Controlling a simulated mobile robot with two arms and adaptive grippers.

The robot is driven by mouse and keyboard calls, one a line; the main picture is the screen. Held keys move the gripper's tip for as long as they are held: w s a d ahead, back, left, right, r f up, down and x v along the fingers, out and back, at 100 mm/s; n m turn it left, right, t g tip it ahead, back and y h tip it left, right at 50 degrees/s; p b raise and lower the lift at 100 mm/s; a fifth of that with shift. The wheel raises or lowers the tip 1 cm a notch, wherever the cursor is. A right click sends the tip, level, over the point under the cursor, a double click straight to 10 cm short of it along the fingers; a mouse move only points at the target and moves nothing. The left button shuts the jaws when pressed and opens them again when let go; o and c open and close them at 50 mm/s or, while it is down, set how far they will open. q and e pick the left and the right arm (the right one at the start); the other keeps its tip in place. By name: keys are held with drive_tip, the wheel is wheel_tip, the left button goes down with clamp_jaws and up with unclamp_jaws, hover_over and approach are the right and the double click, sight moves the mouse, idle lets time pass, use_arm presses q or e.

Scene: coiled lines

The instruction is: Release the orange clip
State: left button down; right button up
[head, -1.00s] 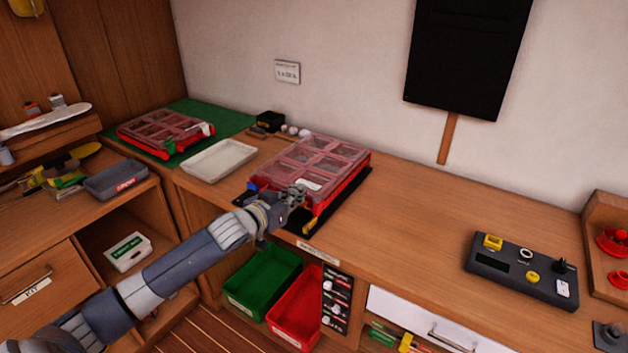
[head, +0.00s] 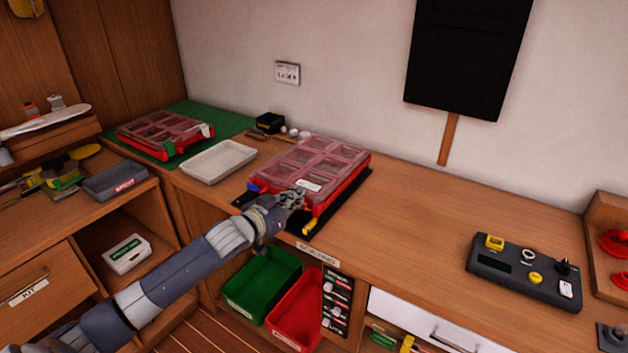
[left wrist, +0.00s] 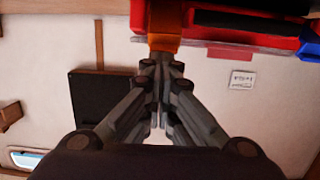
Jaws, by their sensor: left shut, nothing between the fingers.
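The red organiser case (head: 345,190) with a clear compartment lid lies on a dark mat on the bench. An orange clip (head: 309,226) shows at its front edge, and it also shows in the left wrist view (left wrist: 165,28). My left gripper (head: 297,196) is at the front of the case beside the orange clip. In the left wrist view its fingers (left wrist: 160,62) are together and empty, with the tips right at the clip's end; I cannot tell whether they touch. A blue clip (head: 252,187) is on the case's left front. My right gripper is not in view.
A pale tray (head: 219,161) and a second red case (head: 165,135) on a green mat lie to the left. Green (head: 262,284) and red (head: 297,312) bins are below the bench edge. A dark control box (head: 525,272) is at right. The bench between is clear.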

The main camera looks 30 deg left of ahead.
use_arm(q)
drive_tip(key=shift+s+f+b, duration=0.15)
drive_tip(key=shift+f+b, duration=0.15)
drive_tip(key=shift+f, duration=0.1)
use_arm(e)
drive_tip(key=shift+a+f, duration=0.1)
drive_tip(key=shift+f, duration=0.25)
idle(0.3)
use_arm(q)
drive_tip(key=w+r+p, duration=0.2)
drive_tip(key=r+p, duration=0.2)
drive_tip(key=shift+w+d+r, duration=0.15)
drive_tip(key=shift+w, duration=0.25)
drive_tip(key=r+b+v, duration=0.1)
drive_tip(key=b+v, duration=0.1)
drive_tip(key=v, duration=0.7)
drive_tip(key=shift+s+r, duration=0.15)
drive_tip(key=shift+s, duration=0.15)
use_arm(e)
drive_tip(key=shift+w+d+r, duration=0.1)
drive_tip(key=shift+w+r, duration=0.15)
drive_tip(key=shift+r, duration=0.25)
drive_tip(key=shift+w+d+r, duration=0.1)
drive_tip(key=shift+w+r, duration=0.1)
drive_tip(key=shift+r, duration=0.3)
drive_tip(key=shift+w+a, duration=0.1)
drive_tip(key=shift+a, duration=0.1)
